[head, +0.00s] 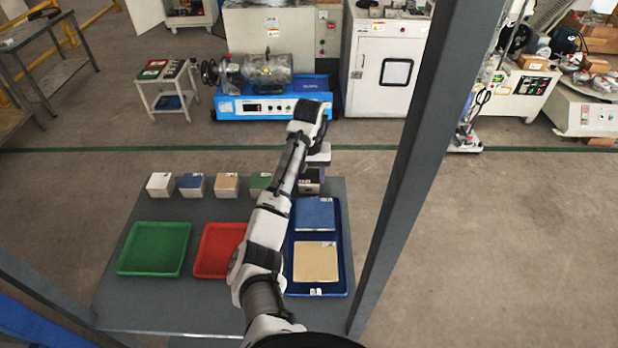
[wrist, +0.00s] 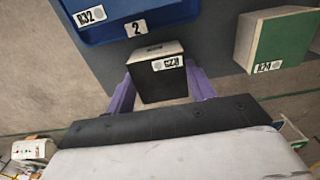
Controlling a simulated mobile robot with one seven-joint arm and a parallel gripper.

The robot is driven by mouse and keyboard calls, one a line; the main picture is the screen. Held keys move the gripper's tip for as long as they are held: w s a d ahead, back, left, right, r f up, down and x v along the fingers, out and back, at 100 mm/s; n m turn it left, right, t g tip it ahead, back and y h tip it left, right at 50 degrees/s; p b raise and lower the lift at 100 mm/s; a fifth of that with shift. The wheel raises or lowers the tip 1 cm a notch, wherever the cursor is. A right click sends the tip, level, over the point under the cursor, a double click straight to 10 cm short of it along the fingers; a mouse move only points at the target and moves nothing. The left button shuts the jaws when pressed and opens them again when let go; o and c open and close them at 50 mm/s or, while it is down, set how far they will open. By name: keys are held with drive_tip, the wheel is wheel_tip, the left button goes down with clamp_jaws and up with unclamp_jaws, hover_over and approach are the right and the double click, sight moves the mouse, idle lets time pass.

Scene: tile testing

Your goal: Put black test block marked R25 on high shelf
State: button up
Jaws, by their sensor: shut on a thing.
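The black test block (wrist: 160,78) has a white label that appears upside down in the wrist view and seems to read R25. My gripper (wrist: 160,86) has purple fingers on both sides of the block and is shut on it. In the head view the black block (head: 309,187) is at the right end of a row of blocks at the table's far edge, partly hidden under my gripper (head: 314,172). I cannot tell whether it touches the table. No high shelf is clearly recognisable.
On the grey table (head: 165,290) stand white, blue, tan and green (head: 261,181) blocks, a green tray (head: 155,248), a red tray (head: 215,248) and a blue tray (head: 318,291) holding blue and tan tiles. A grey post (head: 410,160) rises right of my arm.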

sight(309, 176)
drive_tip(key=shift+f, duration=0.25)
drive_tip(key=shift+r, duration=0.1)
drive_tip(key=o, duration=0.5)
drive_tip(key=shift+f, duration=0.2)
drive_tip(key=o, duration=0.4)
drive_tip(key=shift+o, duration=0.2)
wheel_tip(309, 176, up, 12)
drive_tip(key=p, duration=0.3)
drive_tip(key=shift+r+p, duration=0.2)
drive_tip(key=shift+p, duration=0.15)
